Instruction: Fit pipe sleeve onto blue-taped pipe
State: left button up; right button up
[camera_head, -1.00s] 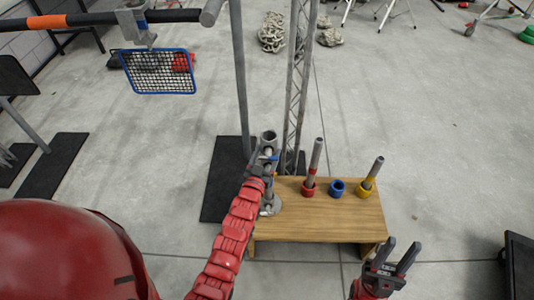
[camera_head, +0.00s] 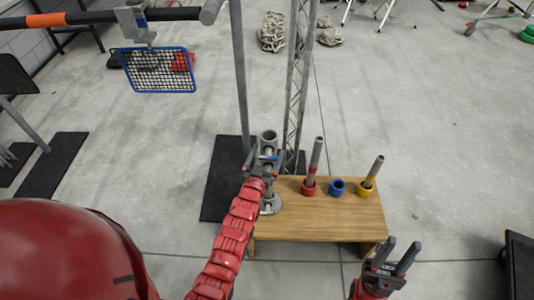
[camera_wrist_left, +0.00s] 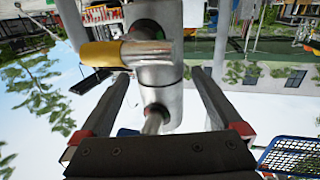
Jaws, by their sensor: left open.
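A grey upright tube fitting (camera_head: 269,137) with an open top stands on a round base (camera_head: 270,207) at the left end of the wooden bench. A small blue patch shows on it near my left gripper (camera_head: 267,160); whether it is tape is too small to tell. My left gripper is open, its fingers spread on either side of the fitting. In the left wrist view the grey fitting (camera_wrist_left: 158,95) lies between the apart fingers, with a yellow-banded short pipe (camera_wrist_left: 115,54) sticking out sideways. My right gripper (camera_head: 397,255) is open and empty near the bench's front right corner.
On the bench (camera_head: 310,225) stand a red holder (camera_head: 308,188) and a yellow holder (camera_head: 364,189), each with a grey pipe, and an empty blue holder (camera_head: 337,187). A lattice truss (camera_head: 297,80) rises behind. A blue-framed basket (camera_head: 155,72) hangs at upper left.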

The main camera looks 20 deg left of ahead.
pick_arm(q)
jog(key=s+b, duration=0.1)
jog(key=s, duration=1.6)
jog(key=shift+s+d, duration=0.15)
jog(key=shift+d, duration=0.05)
